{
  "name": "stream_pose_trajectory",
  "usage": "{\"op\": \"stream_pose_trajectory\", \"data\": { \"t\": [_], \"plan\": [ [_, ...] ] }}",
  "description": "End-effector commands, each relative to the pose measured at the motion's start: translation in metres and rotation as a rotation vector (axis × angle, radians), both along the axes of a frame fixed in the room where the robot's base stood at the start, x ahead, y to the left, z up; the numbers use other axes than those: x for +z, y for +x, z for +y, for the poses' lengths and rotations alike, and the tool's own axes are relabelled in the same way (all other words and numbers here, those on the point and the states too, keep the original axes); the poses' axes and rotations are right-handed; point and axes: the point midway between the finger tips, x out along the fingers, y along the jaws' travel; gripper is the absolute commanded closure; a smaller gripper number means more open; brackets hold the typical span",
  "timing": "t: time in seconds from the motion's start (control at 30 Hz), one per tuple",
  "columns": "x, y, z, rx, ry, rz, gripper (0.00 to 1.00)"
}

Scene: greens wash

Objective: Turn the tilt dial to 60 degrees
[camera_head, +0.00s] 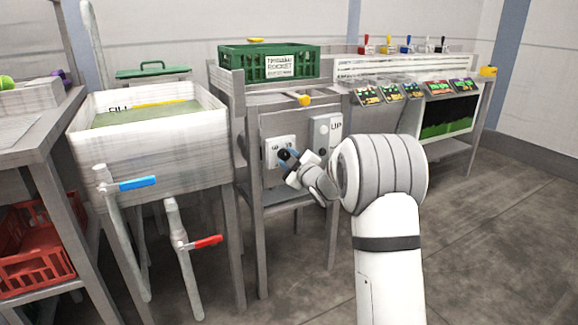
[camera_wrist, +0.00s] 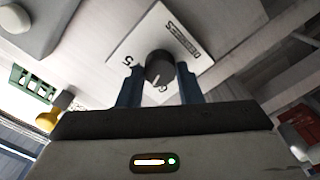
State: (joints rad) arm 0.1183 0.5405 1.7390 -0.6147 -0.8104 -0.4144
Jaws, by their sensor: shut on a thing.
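The tilt dial (camera_wrist: 158,66) is a dark round knob with a white pointer line on a white plate (camera_wrist: 190,32) marked DEGREES. My gripper (camera_wrist: 157,76) has its two blue fingers on either side of the knob and is shut on it. In the wrist view the pointer faces down toward the gripper body, near a partly hidden number. A 5 shows to the left of the knob. In the head view my gripper (camera_head: 287,157) is at the white plate (camera_head: 281,140) on the front of the wooden stand, and it hides the knob.
A grey box (camera_head: 324,132) marked UP is right beside the plate. A green crate (camera_head: 268,64) sits on the stand above, with a yellow-knobbed lever (camera_head: 304,100) below it. A white sink (camera_head: 150,150) with blue (camera_head: 138,183) and red (camera_head: 207,242) valve handles stands left.

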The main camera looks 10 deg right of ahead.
Motion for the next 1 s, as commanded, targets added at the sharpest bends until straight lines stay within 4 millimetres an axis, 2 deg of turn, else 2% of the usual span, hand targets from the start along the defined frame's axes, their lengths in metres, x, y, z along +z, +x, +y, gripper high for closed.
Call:
{"op": "stream_pose_trajectory", "data": {
  "t": [0.5, 1.0],
  "plan": [
    [-0.0004, -0.0002, 0.0002, 0.0, -0.383, -0.122, 0.91],
    [-0.001, -0.0002, 0.0005, 0.001, -0.497, -0.159, 0.91]
  ]
}}
